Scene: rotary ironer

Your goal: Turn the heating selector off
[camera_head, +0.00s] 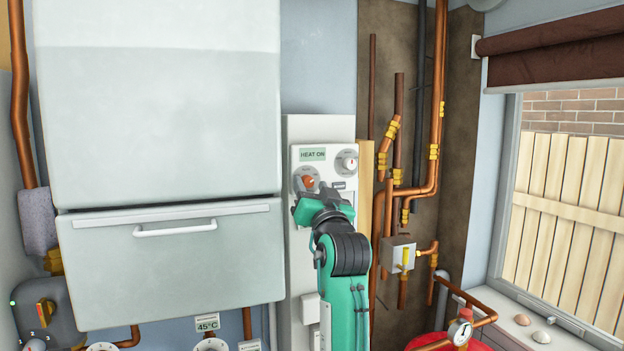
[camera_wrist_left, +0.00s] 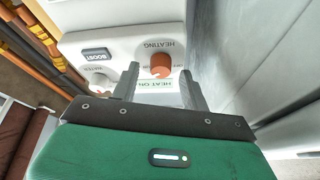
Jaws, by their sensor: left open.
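The heating selector is an orange-brown knob (camera_head: 309,182) on a white control panel (camera_head: 345,185). It also shows in the left wrist view (camera_wrist_left: 160,65), under the word HEATING. A green display (camera_head: 313,154) above it in the head view reads HEAT ON. My green left gripper (camera_head: 311,192) is just in front of the knob and hides part of the panel. In the left wrist view its two dark fingers (camera_wrist_left: 160,72) are open, with the knob between them in the picture. I cannot tell whether they touch it. My right gripper is not in view.
A white dial (camera_head: 347,160) and a small BOOST button (camera_wrist_left: 96,54) are close to the selector. A large white appliance (camera_head: 165,110) with a handle stands at the left. Copper pipes (camera_head: 433,110) with brass fittings run up the wall at the right.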

